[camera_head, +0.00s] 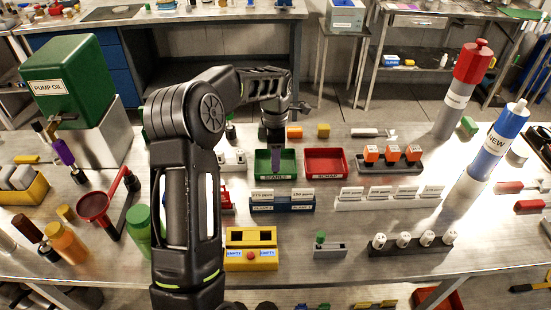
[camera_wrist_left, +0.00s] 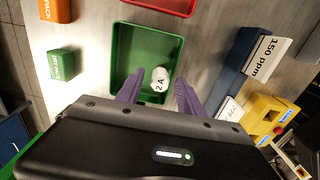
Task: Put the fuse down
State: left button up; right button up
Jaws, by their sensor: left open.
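The white fuse marked "2 A" (camera_wrist_left: 160,78) lies inside the green tray (camera_wrist_left: 123,62), near the tray's edge closest to my gripper. The green tray also shows in the head view (camera_head: 262,168), where the fuse is hidden by my gripper. My left gripper (camera_head: 277,168) points down over this tray. In the left wrist view the purple fingers of my left gripper (camera_wrist_left: 158,92) are spread apart, with the fuse showing between and just beyond their tips. Neither finger visibly touches it. My right gripper is not in view.
A red tray (camera_head: 325,162) stands right of the green one. A dark rack with orange-topped blocks (camera_head: 392,165) is farther right. A blue card holder (camera_head: 282,206) and a yellow box (camera_head: 250,262) are in front. A rack of several white fuses (camera_head: 412,249) stands front right.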

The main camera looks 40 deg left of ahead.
pick_arm(q)
notch_tip(320, 180, up, 11)
jog(key=b, duration=0.1)
jog(key=shift+s, duration=0.1)
dwell(0.7)
